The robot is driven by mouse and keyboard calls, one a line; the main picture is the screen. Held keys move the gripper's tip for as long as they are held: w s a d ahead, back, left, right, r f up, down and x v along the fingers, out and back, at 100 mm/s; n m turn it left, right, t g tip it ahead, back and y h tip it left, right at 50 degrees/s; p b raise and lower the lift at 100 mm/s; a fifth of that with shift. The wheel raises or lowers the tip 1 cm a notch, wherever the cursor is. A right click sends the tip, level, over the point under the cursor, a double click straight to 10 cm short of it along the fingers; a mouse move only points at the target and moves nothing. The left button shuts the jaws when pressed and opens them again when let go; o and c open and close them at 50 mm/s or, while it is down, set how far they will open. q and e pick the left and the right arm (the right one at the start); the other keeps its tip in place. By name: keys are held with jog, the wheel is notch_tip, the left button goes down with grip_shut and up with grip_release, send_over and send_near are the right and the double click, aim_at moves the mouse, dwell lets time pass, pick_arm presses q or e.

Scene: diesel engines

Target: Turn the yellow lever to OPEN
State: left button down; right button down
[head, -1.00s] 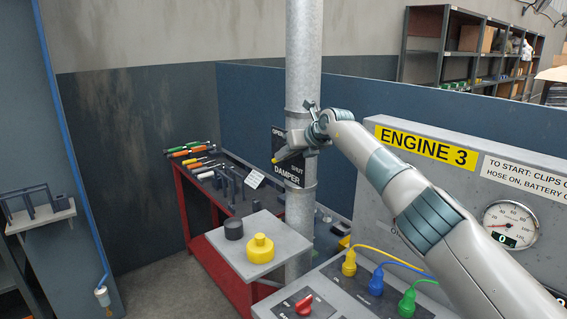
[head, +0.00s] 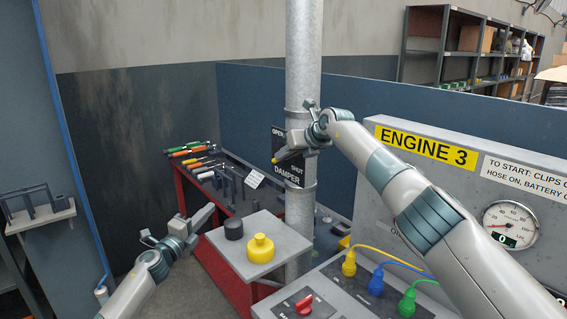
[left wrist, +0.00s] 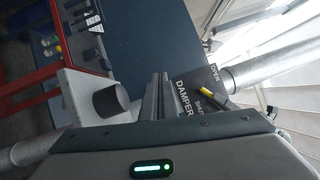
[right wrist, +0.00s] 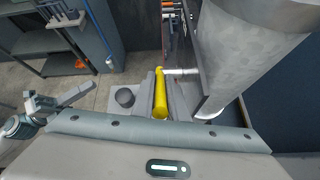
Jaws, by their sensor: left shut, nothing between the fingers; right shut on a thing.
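The yellow lever (right wrist: 160,96) is on the grey vertical pipe (head: 301,70) beside the black DAMPER plate (head: 287,160), which reads OPEN at upper left and SHUT at right. My right gripper (head: 296,150) is shut on the lever; in the right wrist view its fingers lie on both sides of the yellow handle. In the head view the lever's yellow end points down and left. In the left wrist view the lever (left wrist: 212,92) also shows over the plate. My left gripper (head: 208,211) is shut and empty, left of the small grey shelf.
The grey shelf (head: 222,240) holds a black cap (head: 233,229) and a yellow cap-like piece (head: 260,249). A red tool bench (head: 195,235) stands behind. The ENGINE 3 panel (head: 385,190) and a console with coloured plugs (head: 349,265) are at right. The floor at left is free.

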jog(key=shift+r, duration=0.1)
pick_arm(q)
jog(key=s+d+r+m+g+h, duration=0.3)
jog(key=d+r+m, duration=0.3)
jog(key=d+m, duration=0.1)
jog(key=s+d+r+m+g+h, duration=0.2)
jog(key=d+r+m, duration=0.4)
jog(key=d, duration=0.3)
jog(key=shift+s+d+m+g+h, duration=0.25)
jog(key=shift+s+m+g+h, duration=0.25)
jog(key=shift+s, duration=0.6)
jog(key=shift+w+d+r, duration=0.1)
jog(key=w+d+r, duration=0.3)
jog(key=w+d, duration=0.4)
jog(key=w, duration=0.1)
jog(key=shift+w+r, duration=0.15)
jog(key=shift+r, duration=0.1)
jog(key=shift+r, duration=0.1)
